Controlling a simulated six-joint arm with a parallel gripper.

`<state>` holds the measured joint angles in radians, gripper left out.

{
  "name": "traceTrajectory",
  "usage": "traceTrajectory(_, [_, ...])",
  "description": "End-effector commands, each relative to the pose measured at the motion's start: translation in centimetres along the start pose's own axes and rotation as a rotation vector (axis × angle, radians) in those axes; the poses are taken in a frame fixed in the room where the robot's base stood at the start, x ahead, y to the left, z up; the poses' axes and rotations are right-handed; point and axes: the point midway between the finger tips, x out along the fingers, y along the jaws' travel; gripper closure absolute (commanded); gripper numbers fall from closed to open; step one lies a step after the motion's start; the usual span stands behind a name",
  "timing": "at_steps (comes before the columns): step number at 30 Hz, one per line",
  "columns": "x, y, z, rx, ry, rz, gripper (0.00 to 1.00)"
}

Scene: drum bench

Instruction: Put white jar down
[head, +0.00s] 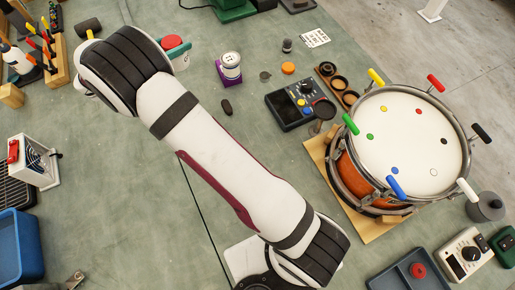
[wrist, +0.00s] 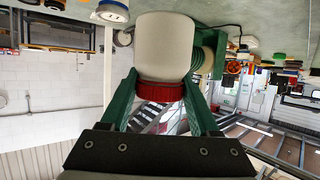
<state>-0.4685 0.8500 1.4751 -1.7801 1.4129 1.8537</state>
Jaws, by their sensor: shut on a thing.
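The white jar (wrist: 165,45) with a red lid fills the upper middle of the wrist view. My gripper (wrist: 161,78) has its green fingers on both sides of the jar near the lid and is shut on it. In the head view the red lid (head: 172,42) faces up beside the end of my arm, with a little of the white body (head: 181,63) below it. Most of the gripper is hidden there by my wrist. I cannot tell whether the jar's base touches the bench.
A can in a purple holder (head: 229,68) stands right of the jar. A drum with coloured clamps (head: 405,140) and a black device (head: 290,110) are further right. A tool rack (head: 55,55) stands left. The green bench (head: 100,190) has clear room left of my arm.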

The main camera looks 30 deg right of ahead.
Motion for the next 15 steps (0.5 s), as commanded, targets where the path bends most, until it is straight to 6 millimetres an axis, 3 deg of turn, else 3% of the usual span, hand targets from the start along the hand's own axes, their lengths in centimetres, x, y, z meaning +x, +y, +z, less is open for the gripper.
traceTrajectory(1, [-0.4,0.0,-0.9,0.004,0.001,-0.001,1.0])
traceTrajectory(8, [-1.7,4.2,0.6,0.029,0.001,0.077,1.0])
traceTrajectory(11, [-2.4,6.8,1.2,0.048,0.0,0.124,1.0])
traceTrajectory(15, [-3.9,11.8,2.2,0.083,0.001,0.209,1.0])
